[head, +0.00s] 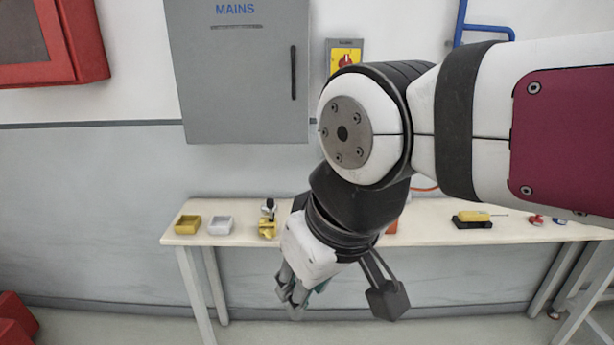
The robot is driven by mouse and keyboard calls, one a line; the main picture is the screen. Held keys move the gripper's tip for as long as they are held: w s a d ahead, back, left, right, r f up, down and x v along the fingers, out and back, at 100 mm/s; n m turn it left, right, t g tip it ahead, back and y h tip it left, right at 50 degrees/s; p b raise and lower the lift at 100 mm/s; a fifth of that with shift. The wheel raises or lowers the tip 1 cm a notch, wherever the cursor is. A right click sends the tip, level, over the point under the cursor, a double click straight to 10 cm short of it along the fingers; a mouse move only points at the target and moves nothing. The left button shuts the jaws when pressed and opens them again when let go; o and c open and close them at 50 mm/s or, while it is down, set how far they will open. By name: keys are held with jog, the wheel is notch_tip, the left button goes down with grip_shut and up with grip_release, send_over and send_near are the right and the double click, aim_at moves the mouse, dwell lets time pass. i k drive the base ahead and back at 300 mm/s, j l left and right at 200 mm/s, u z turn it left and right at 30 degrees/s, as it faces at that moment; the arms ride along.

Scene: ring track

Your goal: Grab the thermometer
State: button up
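No thing here is clearly a thermometer. A yellow piece with a thin rod (475,215) lies on a black base (472,224) toward the right of the bench; I cannot tell whether it is the thermometer. My gripper (290,293) hangs in front of the bench's front edge, left of the middle, with its fingers pointing down. It is well to the left of the yellow piece. My arm covers the middle of the bench.
The pale bench (345,248) stands against the wall. On it are a yellow tray (187,225), a pale grey tray (220,226), a yellow and grey item (268,222) and small red and blue items (540,220). A grey MAINS cabinet (235,90) hangs above.

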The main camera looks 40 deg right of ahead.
aim_at(466, 216)
jog(key=z, duration=1.8)
jog(key=i+l, duration=0.1)
jog(key=i, duration=0.9)
